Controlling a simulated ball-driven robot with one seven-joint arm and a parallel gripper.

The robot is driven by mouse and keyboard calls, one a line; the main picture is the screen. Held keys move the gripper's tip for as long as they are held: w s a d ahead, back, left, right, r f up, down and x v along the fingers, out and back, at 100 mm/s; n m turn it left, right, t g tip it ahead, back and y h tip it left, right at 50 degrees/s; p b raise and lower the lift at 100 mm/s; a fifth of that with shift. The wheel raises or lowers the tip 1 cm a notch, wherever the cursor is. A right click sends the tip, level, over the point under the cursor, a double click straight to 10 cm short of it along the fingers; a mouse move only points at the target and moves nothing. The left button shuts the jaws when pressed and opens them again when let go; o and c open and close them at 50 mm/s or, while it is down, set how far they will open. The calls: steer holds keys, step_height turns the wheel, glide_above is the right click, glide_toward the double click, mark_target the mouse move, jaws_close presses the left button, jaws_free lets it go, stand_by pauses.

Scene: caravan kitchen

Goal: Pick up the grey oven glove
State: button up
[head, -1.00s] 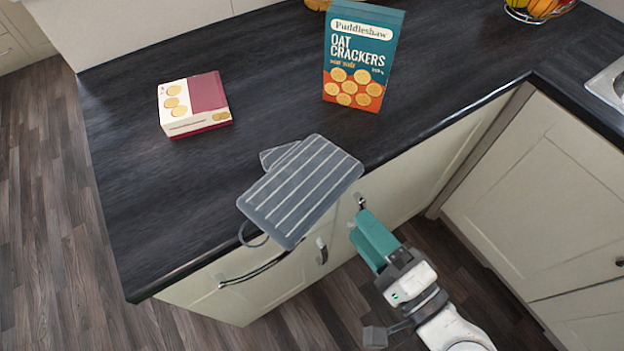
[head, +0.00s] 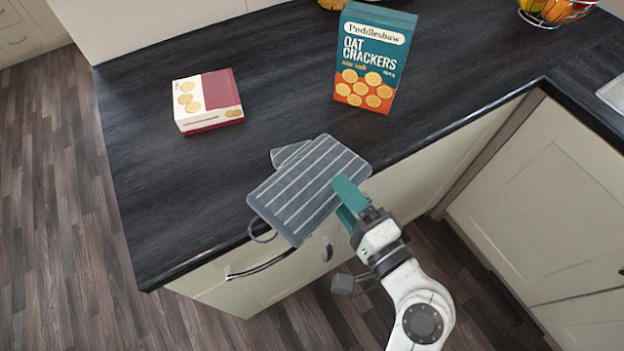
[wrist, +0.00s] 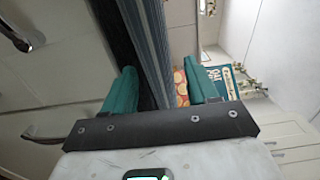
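The grey oven glove (head: 300,195) lies flat at the front edge of the dark worktop, its pale stripes up, thumb towards the back and hanging loop at its lower left. Part of it overhangs the edge. My gripper (head: 341,197) is at the glove's right front side, with its teal fingers apart. In the wrist view the glove (wrist: 148,42) shows edge-on beyond and between the spread fingers of my gripper (wrist: 163,82). I cannot tell whether either finger touches it.
A blue cracker box (head: 372,60) stands behind the glove, and a small cream and maroon box (head: 208,101) lies at the back left. A fruit basket (head: 553,12) is at the far right. Drawer handles (head: 262,266) stick out below the worktop edge (head: 170,277).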

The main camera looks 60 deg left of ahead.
jaws_close()
stand_by(0.3)
steer(key=shift+r, duration=0.15)
